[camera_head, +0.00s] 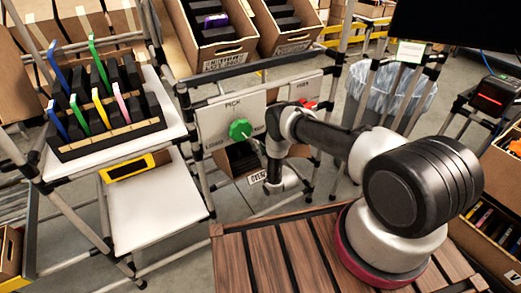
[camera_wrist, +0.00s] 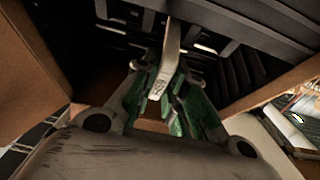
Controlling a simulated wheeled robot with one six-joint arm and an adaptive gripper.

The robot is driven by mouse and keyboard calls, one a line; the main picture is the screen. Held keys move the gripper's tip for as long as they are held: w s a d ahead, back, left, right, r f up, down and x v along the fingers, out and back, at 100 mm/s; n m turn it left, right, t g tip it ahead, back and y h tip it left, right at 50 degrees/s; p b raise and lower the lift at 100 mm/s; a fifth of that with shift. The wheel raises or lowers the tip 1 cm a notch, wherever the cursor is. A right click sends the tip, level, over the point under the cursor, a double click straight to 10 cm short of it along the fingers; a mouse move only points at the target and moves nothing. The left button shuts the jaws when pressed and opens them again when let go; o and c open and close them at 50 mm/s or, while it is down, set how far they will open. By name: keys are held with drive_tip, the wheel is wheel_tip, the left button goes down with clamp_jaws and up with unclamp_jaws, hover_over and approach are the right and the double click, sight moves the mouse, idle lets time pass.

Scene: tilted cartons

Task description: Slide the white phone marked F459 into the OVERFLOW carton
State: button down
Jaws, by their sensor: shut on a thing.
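In the wrist view my gripper (camera_wrist: 165,90) has green-padded fingers shut on a white phone (camera_wrist: 172,45), seen nearly edge-on with small dark marking that I cannot read. The phone points into a cardboard carton (camera_wrist: 285,88) with dark slotted dividers. The phone's far end is among or just above the dividers; I cannot tell how deep. In the head view the OVERFLOW carton (camera_head: 257,179) is low under the PICK panel, its label partly readable as "OVE" and partly covered by my arm. My gripper's fingers and the phone are hidden there.
A slotted rack (camera_head: 105,138) of coloured phones is on the left shelf. Two cartons (camera_head: 213,58) (camera_head: 286,44) sit on the upper shelf. Metal posts stand close around my arm.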

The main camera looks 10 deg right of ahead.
drive_tip(key=shift+w+a+f, duration=0.15)
drive_tip(key=shift+w+f, duration=0.15)
drive_tip(key=shift+w, duration=0.2)
drive_tip(key=shift+w+a+f, duration=0.15)
drive_tip(key=shift+w+f, duration=0.15)
drive_tip(key=shift+w, duration=0.15)
drive_tip(key=shift+w+a+f, duration=0.15)
drive_tip(key=shift+w+f, duration=0.1)
drive_tip(key=shift+w, duration=0.3)
idle(1.1)
drive_tip(key=c, duration=1.4)
unclamp_jaws()
drive_tip(key=shift+s, duration=0.1)
drive_tip(key=shift+s+d+r, duration=0.4)
drive_tip(key=shift+s+r, duration=0.25)
drive_tip(key=shift+s, duration=0.6)
drive_tip(key=shift+s+d+r, duration=0.45)
drive_tip(key=shift+s+r, duration=0.15)
drive_tip(key=shift+s, duration=0.7)
drive_tip(key=shift+s+d+r, duration=0.4)
drive_tip(key=shift+s+r, duration=0.25)
drive_tip(key=shift+s, duration=0.6)
